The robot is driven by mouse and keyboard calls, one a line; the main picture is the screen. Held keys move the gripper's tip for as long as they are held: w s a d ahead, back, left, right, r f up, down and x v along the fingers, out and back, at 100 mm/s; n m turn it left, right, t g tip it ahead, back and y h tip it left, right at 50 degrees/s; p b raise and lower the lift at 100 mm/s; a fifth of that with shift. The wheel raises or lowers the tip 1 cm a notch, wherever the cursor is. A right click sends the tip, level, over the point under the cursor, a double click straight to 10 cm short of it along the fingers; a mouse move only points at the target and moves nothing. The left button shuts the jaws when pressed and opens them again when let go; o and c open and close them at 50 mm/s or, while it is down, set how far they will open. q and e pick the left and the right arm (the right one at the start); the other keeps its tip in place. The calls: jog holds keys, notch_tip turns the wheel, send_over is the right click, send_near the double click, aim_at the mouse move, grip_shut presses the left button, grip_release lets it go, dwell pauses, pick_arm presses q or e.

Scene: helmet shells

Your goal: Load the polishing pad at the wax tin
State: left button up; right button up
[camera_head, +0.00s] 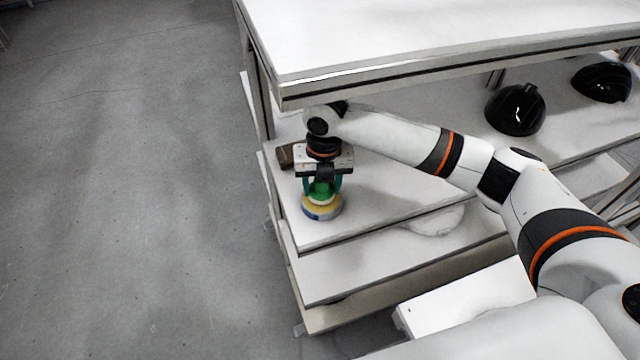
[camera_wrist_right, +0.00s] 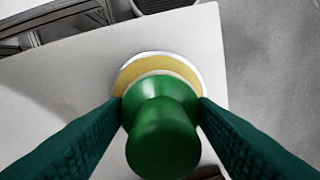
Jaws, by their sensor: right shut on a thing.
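My right gripper (camera_head: 321,184) points down over the left end of the white shelf and is shut on the green handle of the polishing pad (camera_head: 321,191). The handle also shows in the right wrist view (camera_wrist_right: 163,135), with a finger on either side. The wax tin (camera_head: 323,214) is round with a blue and white side and yellow wax. It stands on the shelf directly under the pad. In the right wrist view the yellow wax and tin rim (camera_wrist_right: 133,68) show around the far side of the pad. I cannot tell whether the pad touches the wax. My left gripper is out of view.
A brown block (camera_head: 286,156) lies on the shelf behind the gripper. Two black helmet shells (camera_head: 515,110) and (camera_head: 602,82) stand farther right. A white upper shelf (camera_head: 400,35) overhangs at the back. The shelf surface right of the tin is clear.

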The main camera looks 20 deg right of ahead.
jog(key=shift+d, duration=0.1)
jog(key=shift+f, duration=0.45)
dwell(0.8)
jog(key=shift+s+f, duration=0.1)
dwell(1.9)
jog(key=shift+p, duration=0.3)
